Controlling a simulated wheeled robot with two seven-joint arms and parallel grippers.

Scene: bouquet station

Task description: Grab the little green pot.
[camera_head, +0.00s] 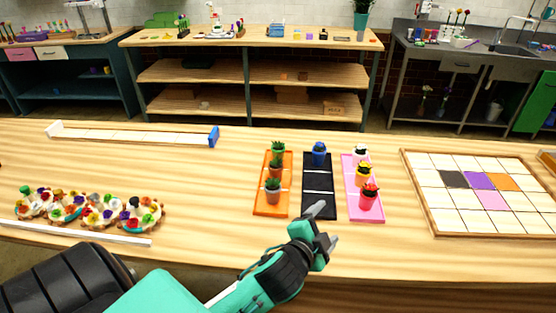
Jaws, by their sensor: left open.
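A little green pot (278,156) with a green plant stands at the far end of the orange tray (262,205). My left gripper (326,224) is open and empty, near the front end of the black tray (318,187). It is in front and to the right of the green pot, apart from it. The two nearer pots partly hide the green pot's lower part. My right gripper is out of view.
A blue pot (319,158) stands at the back of the black tray. A pink tray (351,196) holds white, yellow and red pots. A tiled board (450,215) lies right, flower-filled holders (90,222) left. The table between the holders and orange tray is clear.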

